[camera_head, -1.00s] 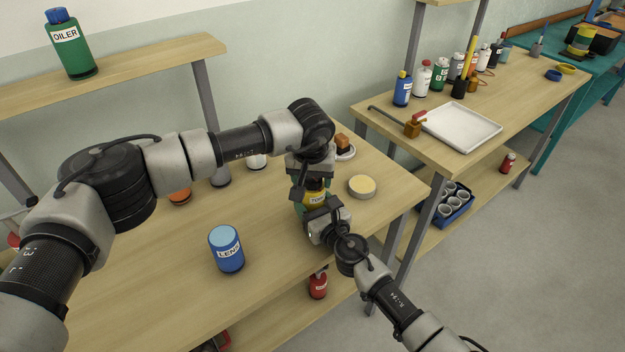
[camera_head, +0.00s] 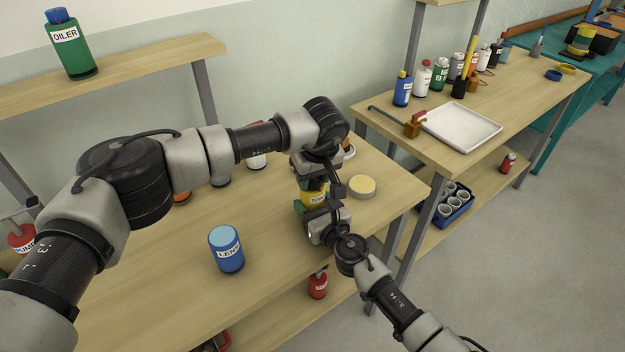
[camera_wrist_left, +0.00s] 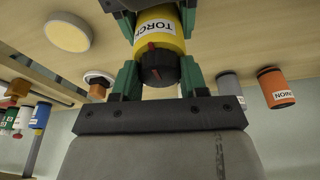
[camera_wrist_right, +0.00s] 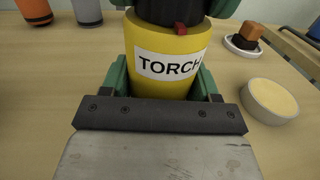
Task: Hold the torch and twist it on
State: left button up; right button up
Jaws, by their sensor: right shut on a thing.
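The torch (camera_head: 315,197) is a yellow cylinder with a white TORCH label and stands upright near the table's right front edge. My right gripper (camera_head: 323,210) is shut on its yellow body; green fingers flank it in the right wrist view (camera_wrist_right: 165,85). The black cap (camera_wrist_left: 160,68) has a red mark; a red mark also shows at the cap's lower edge in the right wrist view (camera_wrist_right: 168,12). My left gripper (camera_wrist_left: 157,82) is open, its green fingers on either side of the cap with small gaps. In the head view the left wrist mostly hides the cap.
A blue LENS container (camera_head: 226,250) stands left of the torch. A round tin with a pale yellow top (camera_head: 362,186) stands close on the right. An orange container (camera_wrist_left: 276,90) and a grey one (camera_wrist_left: 231,88) stand farther back.

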pick_arm(q)
jog(key=m+h, duration=0.1)
jog(key=m, duration=0.3)
jog(key=shift+a+m, duration=0.15)
jog(key=shift+m, duration=0.25)
jog(key=m+h, duration=0.1)
jog(key=m, duration=0.4)
jog(key=o, duration=0.6)
jog(key=shift+c, duration=0.2)
jog(key=n, duration=0.4)
jog(key=shift+n+y, duration=0.3)
jog(key=shift+y, duration=0.1)
jog(key=n+y, duration=0.1)
jog(key=n, duration=0.4)
jog(key=shift+d, duration=0.2)
